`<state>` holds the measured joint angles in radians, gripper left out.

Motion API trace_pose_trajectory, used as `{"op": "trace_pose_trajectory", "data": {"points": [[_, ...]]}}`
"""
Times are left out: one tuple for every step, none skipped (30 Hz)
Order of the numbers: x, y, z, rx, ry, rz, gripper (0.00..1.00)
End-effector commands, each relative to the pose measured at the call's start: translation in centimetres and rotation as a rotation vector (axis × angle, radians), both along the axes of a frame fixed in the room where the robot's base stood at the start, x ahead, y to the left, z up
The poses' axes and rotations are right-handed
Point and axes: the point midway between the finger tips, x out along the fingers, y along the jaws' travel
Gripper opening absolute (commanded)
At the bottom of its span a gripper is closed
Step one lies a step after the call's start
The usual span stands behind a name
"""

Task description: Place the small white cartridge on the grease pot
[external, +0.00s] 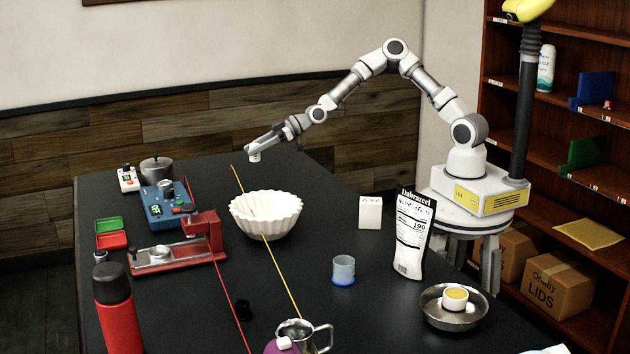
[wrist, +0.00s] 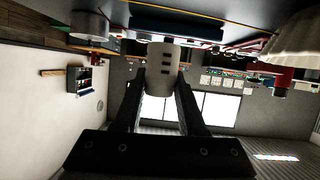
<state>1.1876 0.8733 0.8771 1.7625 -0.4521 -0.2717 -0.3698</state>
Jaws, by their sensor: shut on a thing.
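My gripper (external: 262,149) is shut on the small white cartridge (external: 254,156) and holds it above the far part of the dark table. In the wrist view the cartridge (wrist: 162,62) is a white cylinder with dark slots, between the fingertips of my gripper (wrist: 161,80). A small white pot with yellow content (external: 456,299), which looks like the grease pot, stands in a shallow metal bowl (external: 432,318) at the table's near right. My gripper is far from it, toward the back left. The pot's top is uncovered.
A white fluted bowl (external: 265,215) stands below and in front of my gripper. A white box (external: 370,212), a tall white pouch (external: 412,235) and a blue translucent cup (external: 343,270) stand left of the metal bowl. Yellow (external: 283,268) and red (external: 231,285) cords cross the table.

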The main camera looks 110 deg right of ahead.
Motion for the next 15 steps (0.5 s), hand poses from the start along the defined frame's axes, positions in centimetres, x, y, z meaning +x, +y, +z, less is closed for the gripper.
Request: {"op": "trace_pose_trajectory", "data": {"points": [[0.0, 0.0, 0.0, 0.000, 0.000, 0.000, 0.00], [0.0, 0.0, 0.0, 0.000, 0.000, 0.000, 0.00], [0.0, 0.0, 0.1, 0.000, 0.000, 0.000, 0.00], [0.0, -0.1, 0.2, -0.001, -0.001, 0.000, 0.00], [0.0, -0.1, 0.3, -0.001, -0.001, 0.000, 0.00], [0.0, -0.1, 0.7, -0.003, -0.002, -0.001, 0.00], [0.0, -0.1, 1.2, -0.004, -0.003, -0.001, 0.00], [0.0, -0.2, 1.7, -0.005, -0.004, -0.001, 0.00], [0.0, -0.1, 2.7, -0.005, -0.004, -0.001, 0.00], [0.0, -0.1, 3.6, -0.006, -0.005, -0.002, 0.00], [0.0, -0.2, 4.3, -0.006, -0.004, -0.001, 0.00], [0.0, -0.2, 5.7, -0.006, -0.006, -0.002, 0.00], [-0.1, -0.2, 6.8, -0.007, -0.006, -0.003, 0.00], [0.0, -0.2, 7.5, -0.006, -0.005, -0.002, 0.00], [0.0, -0.2, 8.7, -0.005, -0.005, -0.002, 0.00]]}}
